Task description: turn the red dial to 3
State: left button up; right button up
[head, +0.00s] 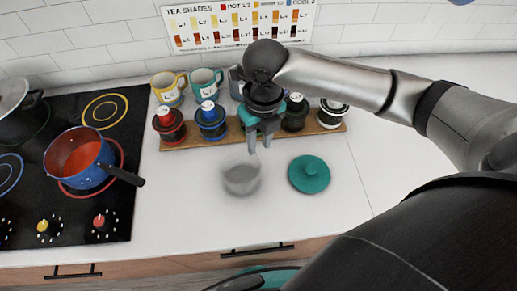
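The red dial (99,221) is a small red knob on the front right of the black stovetop (60,212), ringed by white marks. The marks are too small to read, so its setting cannot be told. My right gripper (260,145) hangs over the white counter, well to the right of the dial and apart from it. Its two fingers point down with a gap between them, and nothing shows held. My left gripper is not in view.
A blue pot with red contents (78,160) sits on the stove, its dark handle (128,177) reaching right above the dial. A yellow dial (43,226) is left of it. A glass bowl (241,178) and teal lid (309,175) stand on the counter. Canisters (212,122) line the back.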

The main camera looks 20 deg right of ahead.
aim_at(102, 222)
jog(key=u, duration=1.25)
